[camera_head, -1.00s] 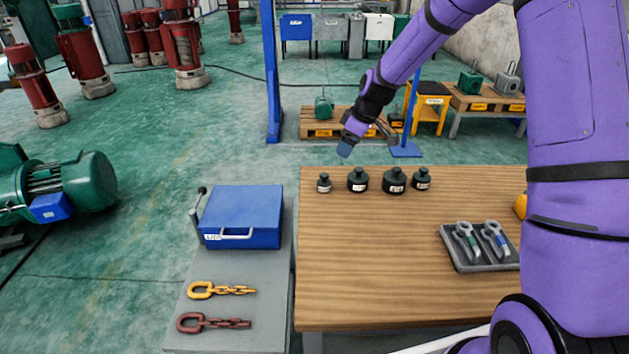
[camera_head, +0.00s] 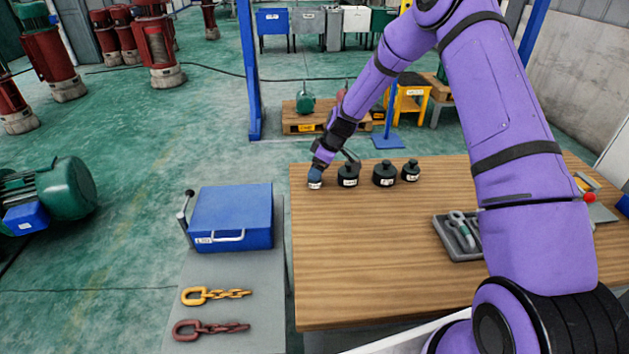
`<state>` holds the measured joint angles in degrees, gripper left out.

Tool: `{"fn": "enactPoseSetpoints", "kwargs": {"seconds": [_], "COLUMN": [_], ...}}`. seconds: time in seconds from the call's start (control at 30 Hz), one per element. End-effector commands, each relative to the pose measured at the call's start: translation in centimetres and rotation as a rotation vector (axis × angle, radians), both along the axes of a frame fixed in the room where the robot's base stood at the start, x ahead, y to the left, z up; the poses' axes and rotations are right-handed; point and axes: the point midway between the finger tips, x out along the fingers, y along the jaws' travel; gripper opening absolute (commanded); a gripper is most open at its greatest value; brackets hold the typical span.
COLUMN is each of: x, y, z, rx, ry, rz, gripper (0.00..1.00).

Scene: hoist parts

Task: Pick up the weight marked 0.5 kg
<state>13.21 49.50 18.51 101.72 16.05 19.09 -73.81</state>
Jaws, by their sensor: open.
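Several black weights with white labels stand in a row near the far edge of the wooden table (camera_head: 400,250). The leftmost and smallest weight (camera_head: 315,184) is mostly hidden under my gripper (camera_head: 316,174); only its lower label shows. The other weights (camera_head: 348,174), (camera_head: 384,175) and (camera_head: 410,171) stand upright to its right. The labels are too small to read. My gripper points down at the leftmost weight from above, with its jaws open around or just over its top; I cannot tell whether they touch.
A grey tray with hooks (camera_head: 461,238) lies on the table at the right, partly behind my arm. The table's middle is clear.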

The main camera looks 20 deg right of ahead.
Motion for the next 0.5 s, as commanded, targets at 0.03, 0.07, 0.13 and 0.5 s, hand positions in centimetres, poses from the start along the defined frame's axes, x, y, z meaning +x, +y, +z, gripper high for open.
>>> {"fn": "enactPoseSetpoints", "kwargs": {"seconds": [0.03,0.07,0.13,0.5], "x": [0.1,0.1,0.2,1.0], "y": [0.0,0.1,0.2,1.0], "z": [-0.4,-0.6,-1.5,-4.8], "rx": [0.001,0.0,0.001,0.0], "ry": [0.001,0.002,0.003,0.0], "rz": [0.0,0.001,0.0,0.0], "gripper": [0.81,0.81,0.81,0.81]}}
